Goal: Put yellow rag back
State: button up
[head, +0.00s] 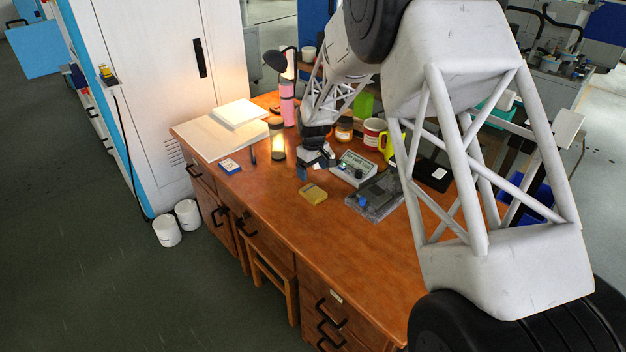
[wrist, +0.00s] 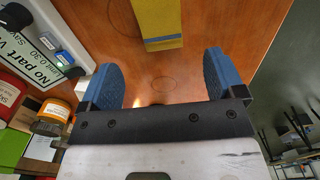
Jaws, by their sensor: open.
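The yellow rag (head: 313,193) looks like a small flat folded pad and lies on the brown desk (head: 270,220), near the middle. In the wrist view the yellow rag (wrist: 160,20) is at the top edge, cut off by the frame, with a blue strip along its near end. My gripper (head: 304,172) is low over the desk, just behind the rag in the head view. In the wrist view my gripper (wrist: 162,70) has its two blue fingers wide apart with only bare desk between them. The rag lies beyond the fingertips, roughly in line with the gap.
A grey device with a sign (head: 352,168) stands close right of my gripper. A clear-wrapped grey item (head: 375,201), a red mug (head: 373,133) and an orange-labelled jar (head: 344,131) are nearby. A glowing lantern (head: 277,150) stands left. The desk's front is clear.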

notch_tip(320, 180, up, 3)
jog(key=shift+r, duration=0.15)
dwell(0.9)
jog(key=s+d+r+m+t, duration=0.1)
jog(key=s+d+r+m, duration=0.1)
jog(key=s+d+r, duration=0.7)
jog(key=s+d+r+m, duration=0.2)
jog(key=s+d+r, duration=0.3)
jog(key=s+r, duration=0.7)
jog(key=s+d+m, duration=0.2)
jog(key=s+d, duration=0.2)
jog(key=s, duration=1.1)
jog(key=s+d+r+m+t, duration=0.1)
jog(key=s+d+m, duration=0.2)
jog(key=s, duration=1.3)
jog(key=shift+s+d+t, duration=0.25)
jog(key=shift+d+t, duration=0.05)
jog(key=shift+d, duration=0.45)
